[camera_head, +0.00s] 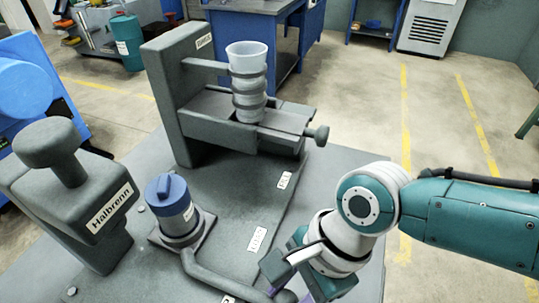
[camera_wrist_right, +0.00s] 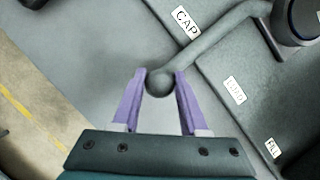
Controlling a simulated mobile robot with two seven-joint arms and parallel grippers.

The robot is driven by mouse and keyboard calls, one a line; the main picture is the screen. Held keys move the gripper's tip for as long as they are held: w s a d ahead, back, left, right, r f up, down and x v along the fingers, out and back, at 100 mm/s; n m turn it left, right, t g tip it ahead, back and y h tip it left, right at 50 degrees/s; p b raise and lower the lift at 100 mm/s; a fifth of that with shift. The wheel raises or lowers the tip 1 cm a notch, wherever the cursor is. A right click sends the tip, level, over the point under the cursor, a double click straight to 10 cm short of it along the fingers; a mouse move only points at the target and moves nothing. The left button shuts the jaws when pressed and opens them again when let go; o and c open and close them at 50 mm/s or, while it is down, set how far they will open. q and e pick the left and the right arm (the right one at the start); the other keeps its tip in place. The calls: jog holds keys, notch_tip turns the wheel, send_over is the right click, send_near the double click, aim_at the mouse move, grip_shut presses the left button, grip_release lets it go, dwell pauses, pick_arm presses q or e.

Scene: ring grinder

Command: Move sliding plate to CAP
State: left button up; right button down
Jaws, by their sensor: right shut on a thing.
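The grey sliding plate (camera_head: 205,232) carries a cup-like holder with a blue cap (camera_head: 167,190), left of the middle label. Its bent rod handle (camera_head: 225,280) runs to the front right and ends in a round knob (camera_wrist_right: 160,82). My right gripper (camera_wrist_right: 160,88) has its purple fingers on both sides of this knob and is shut on it; in the head view the gripper (camera_head: 285,293) hides the knob. In the wrist view, the CAP label (camera_wrist_right: 186,21) lies just above the rod. The middle label (camera_wrist_right: 234,90) and FILL label (camera_wrist_right: 272,148) lie below it. My left gripper is not in view.
A stacked grey-and-clear cup (camera_head: 248,75) stands in the machine's rear holder, with a side knob (camera_head: 320,134). A grey block (camera_head: 82,195) marked Halbrenn, with a thick top knob, stands at left. The machine bed (camera_head: 225,195) between them is open.

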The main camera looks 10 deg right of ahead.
jog(key=s+a+p, duration=0.1)
jog(key=s+a, duration=0.1)
jog(key=s+a+p, duration=0.1)
jog(key=s+p, duration=0.1)
jog(key=s, duration=0.1)
jog(key=s+a+p, duration=0.1)
jog(key=s+a, duration=0.1)
jog(key=s, duration=0.1)
jog(key=shift+a+r+p, duration=0.2)
jog(key=shift+a+p, duration=0.15)
jog(key=shift+p, duration=0.05)
jog(key=shift+s, duration=0.1)
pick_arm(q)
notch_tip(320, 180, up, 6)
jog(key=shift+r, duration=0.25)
pick_arm(e)
jog(key=shift+f, duration=0.1)
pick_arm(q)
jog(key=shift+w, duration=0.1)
pick_arm(e)
jog(key=c, duration=0.5)
grip_release()
jog(key=shift+s, duration=0.15)
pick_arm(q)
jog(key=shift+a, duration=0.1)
pick_arm(e)
jog(key=shift+o, duration=0.3)
